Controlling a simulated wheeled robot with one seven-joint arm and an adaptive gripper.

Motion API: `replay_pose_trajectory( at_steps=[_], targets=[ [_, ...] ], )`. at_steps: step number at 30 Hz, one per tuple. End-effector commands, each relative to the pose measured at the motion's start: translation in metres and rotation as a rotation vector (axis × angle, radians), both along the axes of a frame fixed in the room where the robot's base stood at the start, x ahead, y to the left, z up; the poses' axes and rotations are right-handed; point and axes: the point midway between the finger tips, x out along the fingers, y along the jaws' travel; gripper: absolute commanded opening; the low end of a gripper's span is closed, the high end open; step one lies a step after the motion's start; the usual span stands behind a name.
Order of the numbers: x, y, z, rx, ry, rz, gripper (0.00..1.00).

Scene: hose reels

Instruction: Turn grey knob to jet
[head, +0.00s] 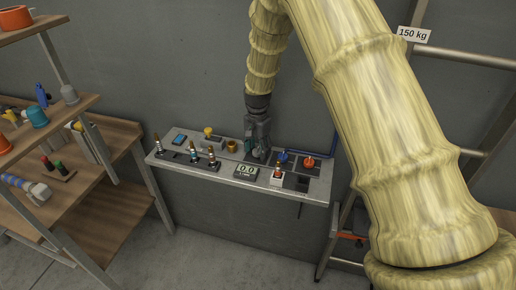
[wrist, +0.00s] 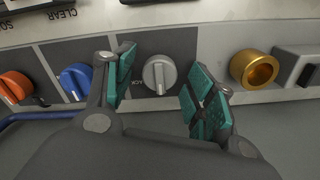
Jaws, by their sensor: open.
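The grey knob (wrist: 159,73) sits on a dark plate of the panel in the wrist view, with a raised grip bar across its face. Part of a label shows at its lower left, too small to read surely. My gripper (wrist: 163,88) is open, with one teal-padded finger to the left of the knob and the other to its right. Both pads look apart from the knob. In the head view my gripper (head: 256,150) points down at the panel (head: 232,168) and hides the grey knob.
In the wrist view a blue knob (wrist: 77,80) and an orange knob (wrist: 15,86) lie left, and a brass ring (wrist: 254,68) lies right. In the head view a display (head: 246,172) and several levers stand on the panel. A wooden shelf (head: 100,205) is at left.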

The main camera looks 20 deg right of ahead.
Motion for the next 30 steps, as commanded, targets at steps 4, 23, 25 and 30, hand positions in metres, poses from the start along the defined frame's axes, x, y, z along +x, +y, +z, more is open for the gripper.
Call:
replay_pose_trajectory(
  at_steps=[4, 23, 25, 30],
  targets=[
    [0.000, 0.000, 0.004, 0.000, 0.000, 0.000, 0.55],
    [0.000, -0.001, 0.102, 0.000, -0.001, -0.001, 0.55],
    [0.000, -0.001, 0.109, 0.000, -0.001, -0.001, 0.55],
    [0.000, -0.001, 0.118, 0.000, 0.000, -0.001, 0.55]
  ],
)
